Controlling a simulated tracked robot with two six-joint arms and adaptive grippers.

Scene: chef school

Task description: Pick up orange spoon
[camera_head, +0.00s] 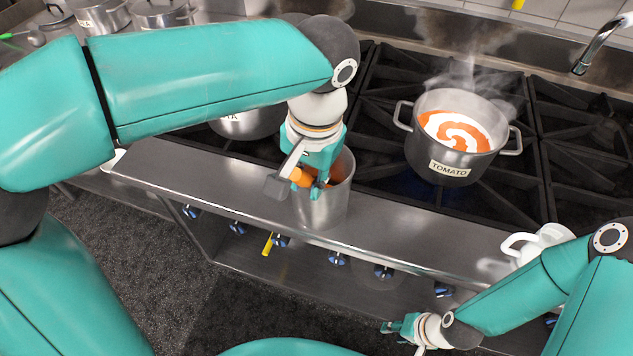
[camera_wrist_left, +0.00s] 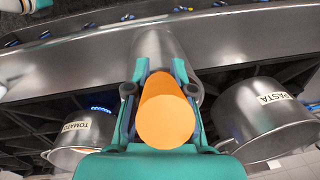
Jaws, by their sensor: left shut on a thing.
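The orange spoon (camera_head: 301,178) stands in a metal canister (camera_head: 325,205) on the stove's front ledge. In the left wrist view the round orange end of the spoon handle (camera_wrist_left: 165,117) points at the camera, between my fingers. My left gripper (camera_head: 308,180) is shut on the spoon at the canister's mouth. The lower part of the spoon is hidden inside the canister (camera_wrist_left: 152,45). My right gripper (camera_head: 402,332) is low at the bottom, away from the spoon; its fingers are too small to judge.
A steaming pot labelled TOMATO (camera_head: 450,165) stands on the burner to the right. A PASTA pot (camera_wrist_left: 265,115) is beside the canister. A white mug (camera_head: 537,241) sits on the ledge at the right. A faucet (camera_head: 598,45) is at the back right.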

